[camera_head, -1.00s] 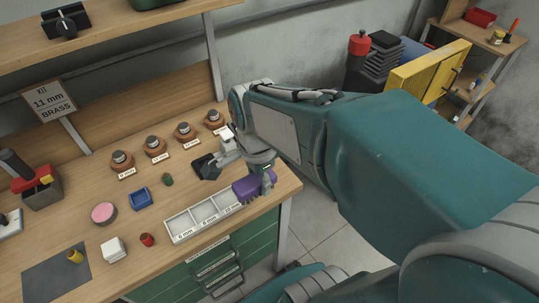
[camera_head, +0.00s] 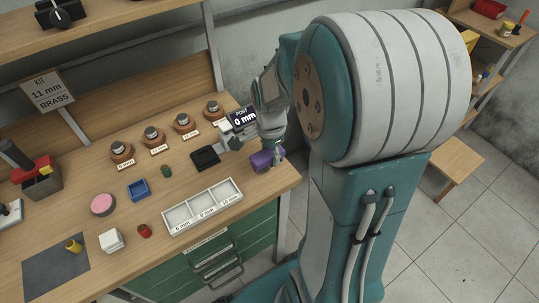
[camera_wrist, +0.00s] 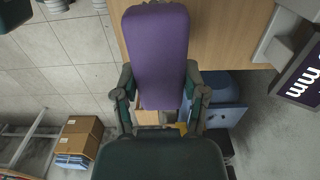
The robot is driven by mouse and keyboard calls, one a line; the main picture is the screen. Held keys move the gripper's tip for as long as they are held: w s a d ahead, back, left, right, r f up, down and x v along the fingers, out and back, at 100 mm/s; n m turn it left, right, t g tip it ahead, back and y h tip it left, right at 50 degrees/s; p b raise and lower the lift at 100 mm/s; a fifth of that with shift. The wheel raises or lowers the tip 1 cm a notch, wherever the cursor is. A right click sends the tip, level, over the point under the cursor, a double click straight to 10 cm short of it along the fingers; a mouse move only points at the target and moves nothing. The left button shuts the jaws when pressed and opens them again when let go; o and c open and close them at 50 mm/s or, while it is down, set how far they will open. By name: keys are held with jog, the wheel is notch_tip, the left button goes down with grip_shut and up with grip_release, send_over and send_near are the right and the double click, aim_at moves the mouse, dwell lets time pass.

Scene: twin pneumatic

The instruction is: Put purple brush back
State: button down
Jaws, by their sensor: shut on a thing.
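The purple brush (camera_head: 265,160) is near the right edge of the wooden bench (camera_head: 225,168), right of the black pad (camera_head: 205,157). My gripper (camera_head: 277,149) is shut on it from above. In the wrist view the purple block (camera_wrist: 157,50) sits between the two fingers of my gripper (camera_wrist: 158,82). I cannot tell whether the brush touches the bench top or hangs just above it. Any bristles are hidden.
A display reading "POST 0 mm" (camera_head: 242,117) stands close behind my gripper. A white three-compartment tray (camera_head: 203,207) lies in front. Several brown-based fittings (camera_head: 184,124) line the back. A blue tray (camera_head: 138,190) and pink disc (camera_head: 103,204) lie left.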

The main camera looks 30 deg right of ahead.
aim_at(269, 161)
jog(key=shift+w+a+f, duration=0.4)
jog(key=shift+f, duration=0.15)
jog(key=f, duration=0.3)
jog(key=shift+w+d+f, duration=0.1)
jog(key=shift+w+d, duration=0.05)
jog(key=shift+d, duration=0.15)
jog(key=shift+d+f, duration=0.2)
jog(key=shift+d, duration=0.3)
jog(key=shift+a, duration=0.15)
jog(key=shift+c, duration=2.4)
grip_release()
jog(key=shift+a+f, duration=0.1)
jog(key=shift+a, duration=0.1)
jog(key=o, duration=0.3)
jog(key=shift+a, duration=0.25)
jog(key=shift+o, duration=0.2)
jog(key=shift+d, duration=0.3)
